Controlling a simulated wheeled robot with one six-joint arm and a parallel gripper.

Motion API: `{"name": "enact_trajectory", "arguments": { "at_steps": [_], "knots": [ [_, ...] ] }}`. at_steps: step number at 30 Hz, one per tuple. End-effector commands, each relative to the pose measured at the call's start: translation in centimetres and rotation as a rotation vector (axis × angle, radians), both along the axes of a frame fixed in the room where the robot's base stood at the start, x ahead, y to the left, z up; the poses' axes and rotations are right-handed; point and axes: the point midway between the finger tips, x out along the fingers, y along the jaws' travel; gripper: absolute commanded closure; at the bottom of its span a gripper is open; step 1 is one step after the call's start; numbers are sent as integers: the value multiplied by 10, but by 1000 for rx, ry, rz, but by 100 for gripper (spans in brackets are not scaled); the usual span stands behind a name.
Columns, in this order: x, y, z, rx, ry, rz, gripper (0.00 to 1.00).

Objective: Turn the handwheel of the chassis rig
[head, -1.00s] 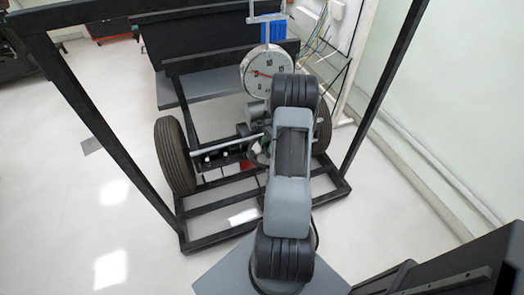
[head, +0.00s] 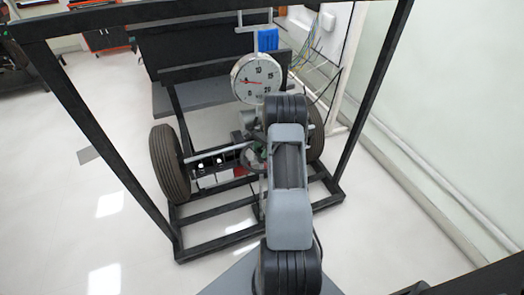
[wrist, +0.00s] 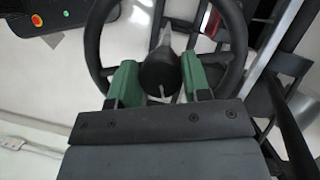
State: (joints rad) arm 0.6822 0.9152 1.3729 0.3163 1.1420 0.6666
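The handwheel (wrist: 93,38) is a dark ring with a dark round hub (wrist: 160,72), filling the upper middle of the wrist view. In the head view the handwheel (head: 251,157) shows only in part at the rig's axle, mostly behind my arm. My gripper (wrist: 161,75) has two green fingers, set apart on either side of the hub and within the ring's outline. I cannot tell whether they touch the wheel. In the head view my arm hides the gripper. The chassis rig (head: 222,240) is a black frame with two tyres (head: 170,163).
A round dial gauge (head: 256,78) with a red needle stands above the axle. A black upright (head: 375,90) of the frame rises right of my arm. A panel with green and red buttons (wrist: 45,15) shows at the wrist view's upper left. Clear floor lies left of the rig.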

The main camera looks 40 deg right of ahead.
Motion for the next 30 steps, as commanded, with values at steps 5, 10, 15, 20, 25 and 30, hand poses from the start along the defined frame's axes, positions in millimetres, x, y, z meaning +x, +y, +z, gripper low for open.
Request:
{"name": "enact_trajectory", "arguments": {
  "at_steps": [5,10,15,20,25,30],
  "knots": [
    [0,0,0,0,0,-1,39],
    [0,1,0,1,-1,0,33],
    [0,0,1,1,-1,-2,33],
    [0,-8,12,-1,-2,-3,33],
    [2,-42,9,0,-2,-5,33],
    [3,-74,9,0,-2,-4,33]
  ]
}}
